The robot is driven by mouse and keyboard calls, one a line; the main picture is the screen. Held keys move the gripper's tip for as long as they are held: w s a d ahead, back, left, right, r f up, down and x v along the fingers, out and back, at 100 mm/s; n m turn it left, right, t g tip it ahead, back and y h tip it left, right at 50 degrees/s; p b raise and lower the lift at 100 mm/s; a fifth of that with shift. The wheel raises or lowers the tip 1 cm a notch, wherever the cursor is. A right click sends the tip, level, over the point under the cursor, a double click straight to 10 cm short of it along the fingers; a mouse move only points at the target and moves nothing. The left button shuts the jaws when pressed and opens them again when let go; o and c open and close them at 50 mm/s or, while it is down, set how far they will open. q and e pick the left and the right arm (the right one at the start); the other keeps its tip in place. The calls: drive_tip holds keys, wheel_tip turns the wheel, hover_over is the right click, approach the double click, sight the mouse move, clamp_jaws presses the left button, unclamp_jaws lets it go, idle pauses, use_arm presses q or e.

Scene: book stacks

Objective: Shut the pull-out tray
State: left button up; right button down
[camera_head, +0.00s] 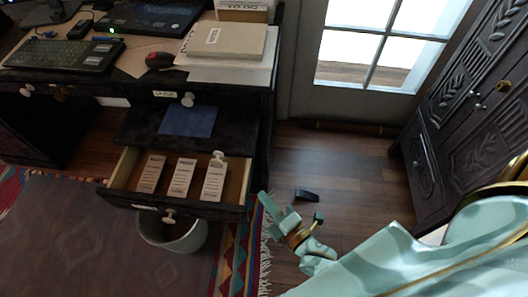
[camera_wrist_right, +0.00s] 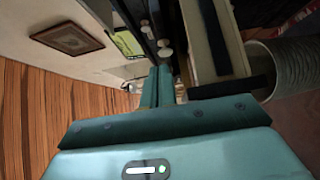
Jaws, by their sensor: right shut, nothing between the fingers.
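The pull-out tray (camera_head: 150,127) is a flat dark board under the desk's top drawer, with a blue sheet (camera_head: 187,121) on it. It sticks out, and a pale knob (camera_head: 217,155) shows at its front edge. My right gripper (camera_head: 268,212) is right of the open drawer's front corner, apart from the tray. In the right wrist view its fingers (camera_wrist_right: 157,84) are together and empty, pointing towards pale knobs (camera_wrist_right: 165,47). My left gripper is out of view.
A bin (camera_head: 185,238) stands beneath the open drawer on a patterned rug (camera_head: 60,235). A carved cabinet (camera_head: 440,130) is at the right and a glazed door (camera_head: 365,100) at the back. The wood floor between desk and cabinet is mostly clear, with a small dark object (camera_head: 306,196).

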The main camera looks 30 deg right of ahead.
drive_tip(key=b, duration=0.2)
approach(239, 155)
drive_tip(key=w+a, duration=0.2)
drive_tip(key=a, duration=0.1)
drive_tip(key=shift+a+f, duration=0.1)
drive_tip(key=shift+a, duration=0.05)
drive_tip(key=w+d, duration=0.1)
drive_tip(key=w+b, duration=0.1)
drive_tip(key=w, duration=0.1)
drive_tip(key=shift+d, duration=0.4)
drive_tip(key=shift+w+d, duration=0.2)
drive_tip(key=shift+w, duration=0.15)
drive_tip(key=shift+d+r, duration=0.1)
drive_tip(key=shift+r, duration=0.1)
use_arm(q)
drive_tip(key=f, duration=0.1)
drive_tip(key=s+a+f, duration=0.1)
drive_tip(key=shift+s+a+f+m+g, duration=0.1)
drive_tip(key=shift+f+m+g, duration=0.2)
